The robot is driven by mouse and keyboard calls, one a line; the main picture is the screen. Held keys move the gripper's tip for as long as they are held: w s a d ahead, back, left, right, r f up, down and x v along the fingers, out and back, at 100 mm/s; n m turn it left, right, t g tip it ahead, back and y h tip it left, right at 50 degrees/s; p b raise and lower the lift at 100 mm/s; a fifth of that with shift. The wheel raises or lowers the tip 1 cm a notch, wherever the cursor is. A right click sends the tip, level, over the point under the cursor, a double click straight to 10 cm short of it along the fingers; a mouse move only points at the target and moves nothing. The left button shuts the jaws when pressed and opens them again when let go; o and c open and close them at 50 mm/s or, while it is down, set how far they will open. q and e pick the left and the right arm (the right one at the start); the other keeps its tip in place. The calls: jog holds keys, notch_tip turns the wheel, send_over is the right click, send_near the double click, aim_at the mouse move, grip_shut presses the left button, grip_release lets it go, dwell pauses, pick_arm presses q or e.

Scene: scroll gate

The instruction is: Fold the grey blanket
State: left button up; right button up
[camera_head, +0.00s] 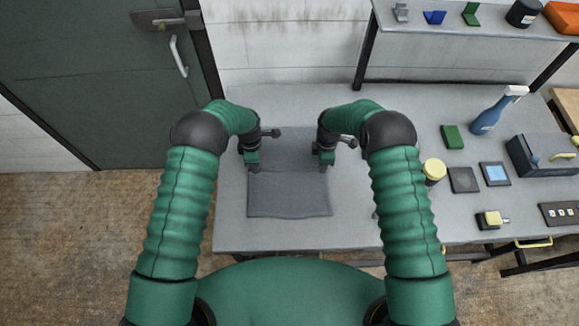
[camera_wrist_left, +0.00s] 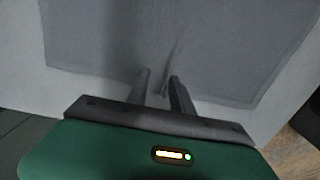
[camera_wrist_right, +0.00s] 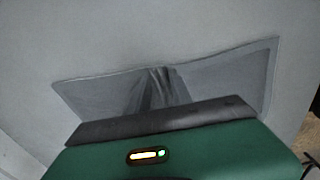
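The grey blanket (camera_head: 288,195) lies on the grey table in front of me; its near part looks flat, with an almost straight near edge. A crease or edge crosses it level with my grippers, and a darker part extends beyond. My left gripper (camera_head: 252,166) is at its left side; in the left wrist view the fingers (camera_wrist_left: 161,82) are close together with creased cloth (camera_wrist_left: 230,45) between and ahead of them. My right gripper (camera_head: 324,166) is at its right side; in the right wrist view the cloth (camera_wrist_right: 225,80) bunches into its fingers, whose tips are hard to make out.
A shelf (camera_head: 470,20) stands over the back. Bare table lies in front of the blanket.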

pick_arm(q)
jog(key=shift+s+a+f, duration=0.1)
jog(key=shift+c, duration=1.1)
pick_arm(e)
jog(key=shift+c, duration=1.1)
pick_arm(q)
jog(key=shift+d, duration=0.35)
grip_shut()
pick_arm(e)
jog(key=shift+d+f, duration=0.1)
jog(key=shift+d, duration=0.2)
grip_shut()
pick_arm(q)
jog(key=shift+a, duration=0.1)
pick_arm(e)
jog(key=shift+a, duration=0.1)
